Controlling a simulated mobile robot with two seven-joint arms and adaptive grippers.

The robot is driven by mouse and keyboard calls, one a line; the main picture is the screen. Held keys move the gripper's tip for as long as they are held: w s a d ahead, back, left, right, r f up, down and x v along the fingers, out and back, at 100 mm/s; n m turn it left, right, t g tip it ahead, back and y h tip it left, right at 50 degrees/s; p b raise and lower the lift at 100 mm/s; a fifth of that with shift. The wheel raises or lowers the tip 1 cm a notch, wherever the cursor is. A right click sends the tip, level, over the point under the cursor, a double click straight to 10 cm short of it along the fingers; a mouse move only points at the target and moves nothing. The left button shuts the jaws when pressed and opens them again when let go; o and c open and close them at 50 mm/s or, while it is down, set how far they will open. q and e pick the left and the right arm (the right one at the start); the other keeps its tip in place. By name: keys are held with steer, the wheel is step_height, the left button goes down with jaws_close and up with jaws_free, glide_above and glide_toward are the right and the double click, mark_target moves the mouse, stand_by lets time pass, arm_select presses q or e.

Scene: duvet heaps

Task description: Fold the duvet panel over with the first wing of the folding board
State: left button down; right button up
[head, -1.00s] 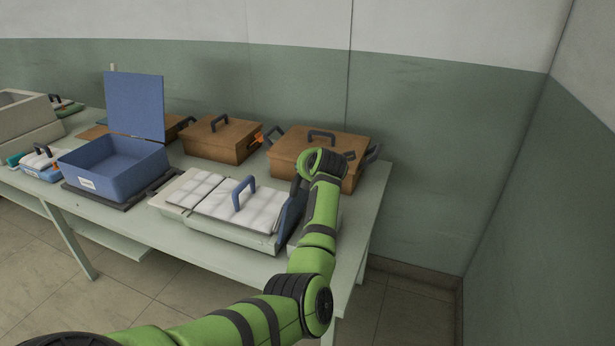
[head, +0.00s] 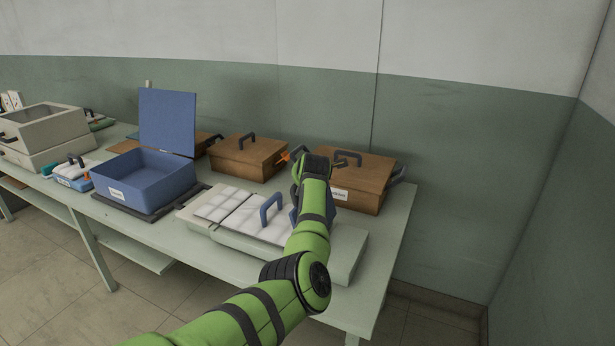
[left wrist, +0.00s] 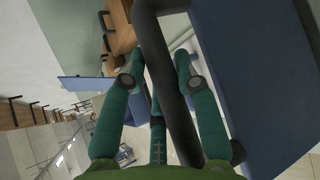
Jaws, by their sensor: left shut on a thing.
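The white quilted duvet panel (head: 228,208) lies flat on the pale folding board (head: 345,262). A blue handle (head: 270,210) stands up over the white quilting. My left gripper (head: 315,165) is above the board's right part, and its fingers are hidden in the head view. In the left wrist view my left gripper (left wrist: 160,72) is shut on a dark bar handle (left wrist: 160,45), with a finger on each side. This handle is on a blue wing (left wrist: 250,75), which is tilted up and mostly hidden behind my arm in the head view. My right gripper is not in view.
An open blue box (head: 145,185) stands left of the board. Two brown lidded boxes, one at back left (head: 245,160) and one at back right (head: 375,185), stand behind it. The table (head: 395,235) has bare surface at the right end. A grey bin (head: 45,130) is far left.

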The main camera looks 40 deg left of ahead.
arm_select(q)
steer(key=c, duration=0.9)
jaws_free()
steer(key=v, duration=1.2)
steer(key=shift+w, duration=0.1)
stand_by(0.3)
